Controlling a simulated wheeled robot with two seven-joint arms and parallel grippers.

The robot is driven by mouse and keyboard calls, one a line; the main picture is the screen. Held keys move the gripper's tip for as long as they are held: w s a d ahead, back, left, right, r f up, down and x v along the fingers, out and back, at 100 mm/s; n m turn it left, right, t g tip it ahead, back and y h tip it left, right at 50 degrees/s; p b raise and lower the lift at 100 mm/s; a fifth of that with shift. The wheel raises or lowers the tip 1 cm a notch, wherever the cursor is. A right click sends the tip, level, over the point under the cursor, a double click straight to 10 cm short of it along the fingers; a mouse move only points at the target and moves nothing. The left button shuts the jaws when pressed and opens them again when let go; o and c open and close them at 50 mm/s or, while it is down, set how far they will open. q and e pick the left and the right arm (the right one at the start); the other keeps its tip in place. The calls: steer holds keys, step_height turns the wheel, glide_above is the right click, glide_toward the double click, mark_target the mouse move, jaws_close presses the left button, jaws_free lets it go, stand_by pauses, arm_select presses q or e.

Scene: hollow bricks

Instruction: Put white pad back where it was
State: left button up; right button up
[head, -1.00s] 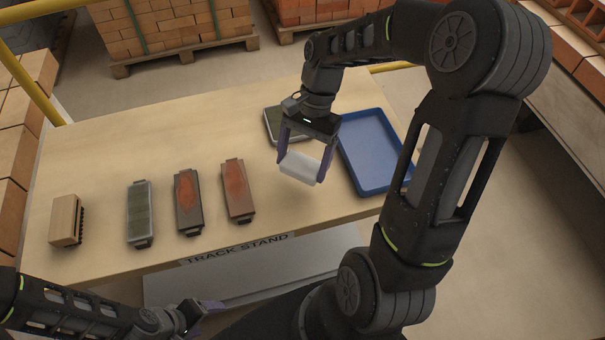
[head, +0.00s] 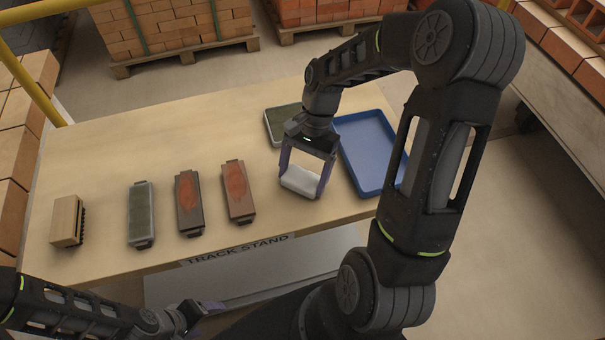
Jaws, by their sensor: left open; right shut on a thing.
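The white pad (head: 300,181) is between the fingers of my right gripper (head: 301,188), which is shut on it. The pad is low over the table's right part, near the front edge; I cannot tell whether it touches the wood. It lies left of the blue tray (head: 374,181) and in front of a grey tray with a dark green inside (head: 279,122), partly hidden by my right gripper. My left gripper (head: 205,315) is at the lower left, in front of the table, open and apart from the table's objects.
On the wooden table (head: 110,165) are a brush (head: 66,221), a green-topped block (head: 141,213) and two blocks with reddish tops, one (head: 189,202) left of the other (head: 239,188). The blue tray is empty. The table's back left is clear.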

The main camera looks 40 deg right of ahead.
steer(key=shift+f, duration=0.1)
steer(key=o, duration=1.3)
steer(key=shift+c, duration=0.2)
steer(key=v, duration=1.2)
steer(key=shift+b, duration=0.45)
